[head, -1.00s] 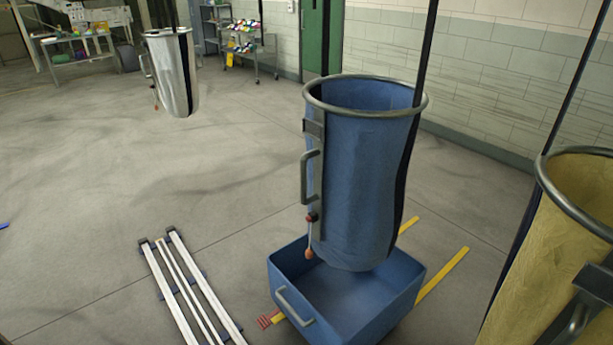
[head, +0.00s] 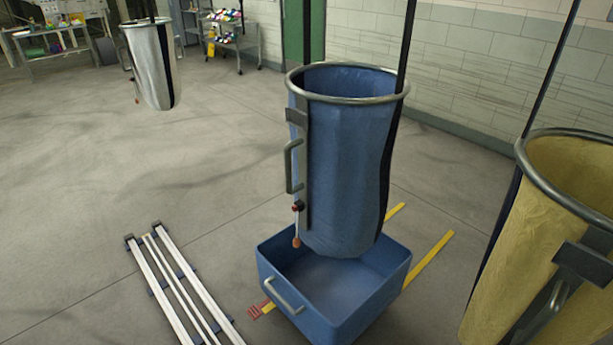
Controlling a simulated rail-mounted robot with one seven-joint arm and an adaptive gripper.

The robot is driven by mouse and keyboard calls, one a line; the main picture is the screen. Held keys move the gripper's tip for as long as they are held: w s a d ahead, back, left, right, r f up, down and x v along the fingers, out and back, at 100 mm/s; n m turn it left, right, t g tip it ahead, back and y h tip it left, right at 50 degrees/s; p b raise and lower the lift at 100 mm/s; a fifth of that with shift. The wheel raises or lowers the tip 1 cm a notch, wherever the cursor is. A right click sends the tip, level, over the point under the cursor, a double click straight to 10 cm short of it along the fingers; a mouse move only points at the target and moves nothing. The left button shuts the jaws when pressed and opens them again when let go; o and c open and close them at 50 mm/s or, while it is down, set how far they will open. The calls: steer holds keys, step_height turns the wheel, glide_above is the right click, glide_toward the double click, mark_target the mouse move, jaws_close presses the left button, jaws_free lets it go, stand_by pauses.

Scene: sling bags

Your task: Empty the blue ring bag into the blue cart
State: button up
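The blue ring bag (head: 345,165) hangs upright by dark straps from its grey metal ring (head: 350,99). Its left side carries a grey handle (head: 290,165) and, below that, a small lever with an orange-red end (head: 296,242). The blue cart (head: 290,283) is an open box on the floor under the bag, with a grey handle on its front. The bag's bottom overlaps the cart's opening in the picture. The visible part of the cart's inside looks empty; the bag's contents are hidden. My gripper is not in view.
A yellow ring bag (head: 545,240) hangs close at the right edge. A white ring bag (head: 150,65) hangs at the back left. Pale rails (head: 180,285) lie on the floor left of the cart. Yellow floor lines (head: 428,258) run beside the cart.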

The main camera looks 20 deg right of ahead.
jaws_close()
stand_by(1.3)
